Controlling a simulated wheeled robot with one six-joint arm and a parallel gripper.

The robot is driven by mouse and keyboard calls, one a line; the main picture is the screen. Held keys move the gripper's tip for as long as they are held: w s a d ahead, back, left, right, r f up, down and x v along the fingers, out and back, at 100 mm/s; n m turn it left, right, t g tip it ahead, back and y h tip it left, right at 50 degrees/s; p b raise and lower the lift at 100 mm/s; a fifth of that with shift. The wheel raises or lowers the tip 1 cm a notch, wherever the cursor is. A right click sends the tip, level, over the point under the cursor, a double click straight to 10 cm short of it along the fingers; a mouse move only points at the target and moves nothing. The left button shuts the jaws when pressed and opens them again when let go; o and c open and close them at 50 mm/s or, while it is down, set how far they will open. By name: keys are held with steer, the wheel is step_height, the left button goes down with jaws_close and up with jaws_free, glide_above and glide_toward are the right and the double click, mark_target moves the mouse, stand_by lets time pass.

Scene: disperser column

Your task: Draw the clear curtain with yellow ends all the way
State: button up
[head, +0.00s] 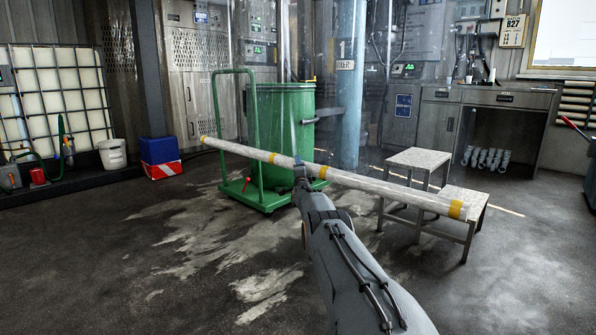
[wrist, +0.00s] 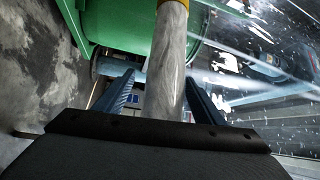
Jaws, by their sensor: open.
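Clear, glossy sheeting with white specks also shows at the right of the wrist view (wrist: 265,70). My gripper (head: 302,172) is at the bar, left of its middle. In the wrist view my gripper (wrist: 158,82) is open, with the bar (wrist: 168,60) running between its fingers in the picture. Contact is unclear.
A green bin (head: 280,115) on a green trolley (head: 253,192) stands just behind the bar. A grey step stool (head: 418,158) stands behind its right part. A blue column (head: 346,110) and cabinets are farther back. The wet floor at front left is clear.

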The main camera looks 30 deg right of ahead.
steer(key=shift+s+a+r+p, duration=0.2)
steer(key=shift+s+a+p, duration=0.25)
steer(key=shift+p, duration=0.9)
steer(key=p+v, duration=0.1)
steer(key=p, duration=0.1)
steer(key=shift+s+f+p, duration=0.1)
steer(key=shift+s+p, duration=0.25)
steer(key=shift+p+v, duration=2.45)
steer(key=shift+v, duration=0.1)
steer(key=shift+w+a+f, duration=0.1)
steer(key=shift+a+f, duration=0.05)
steer(key=shift+f, duration=0.05)
